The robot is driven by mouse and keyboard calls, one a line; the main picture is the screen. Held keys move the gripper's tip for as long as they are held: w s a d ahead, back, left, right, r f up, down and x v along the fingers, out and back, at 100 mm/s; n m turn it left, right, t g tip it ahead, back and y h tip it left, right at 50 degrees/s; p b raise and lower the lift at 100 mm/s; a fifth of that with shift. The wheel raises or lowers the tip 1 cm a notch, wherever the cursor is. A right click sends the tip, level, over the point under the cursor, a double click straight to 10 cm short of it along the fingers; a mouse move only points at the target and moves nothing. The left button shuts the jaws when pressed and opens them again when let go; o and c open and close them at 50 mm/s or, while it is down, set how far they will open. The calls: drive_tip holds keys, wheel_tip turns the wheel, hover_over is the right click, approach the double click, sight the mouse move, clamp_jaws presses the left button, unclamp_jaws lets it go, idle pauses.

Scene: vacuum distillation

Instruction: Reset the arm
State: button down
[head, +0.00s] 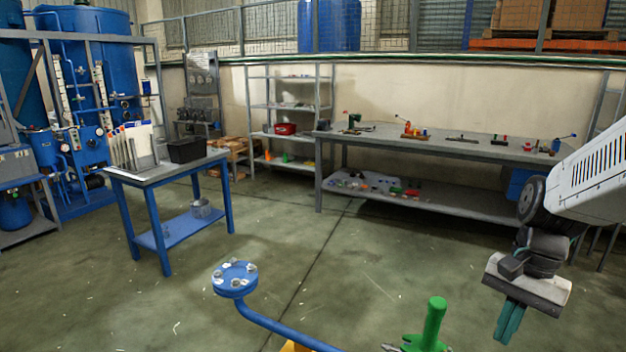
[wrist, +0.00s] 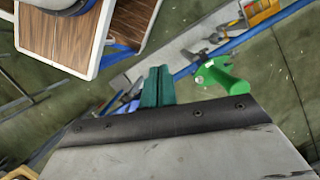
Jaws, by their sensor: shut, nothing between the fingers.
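My gripper (head: 509,322) hangs at the lower right in the head view, at the end of my white arm. Its teal fingers are together with nothing between them. In the wrist view the fingers (wrist: 157,86) also show closed, at the upper middle. The gripper is in the air, to the right of a green-handled tool (head: 432,325) in the head view. In the wrist view that green tool (wrist: 220,76) shows just right of the fingertips, apart from them. What the green tool rests on is cut off in the head view.
A blue flanged pipe (head: 235,280) rises at the lower middle. A blue table (head: 170,173) with a black bin (head: 187,150) stands at left. A long grey workbench (head: 440,147) and a shelf rack (head: 290,106) line the back wall. The floor between is clear.

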drive_tip(key=s+a+r+n+t+h, duration=0.2)
drive_tip(key=s+a+r+n+t, duration=0.1)
drive_tip(key=s+a+r+n, duration=0.5)
drive_tip(key=s+n, duration=0.1)
drive_tip(key=n, duration=0.1)
drive_tip(key=shift+n+h, duration=0.3)
drive_tip(key=shift+a, duration=0.25)
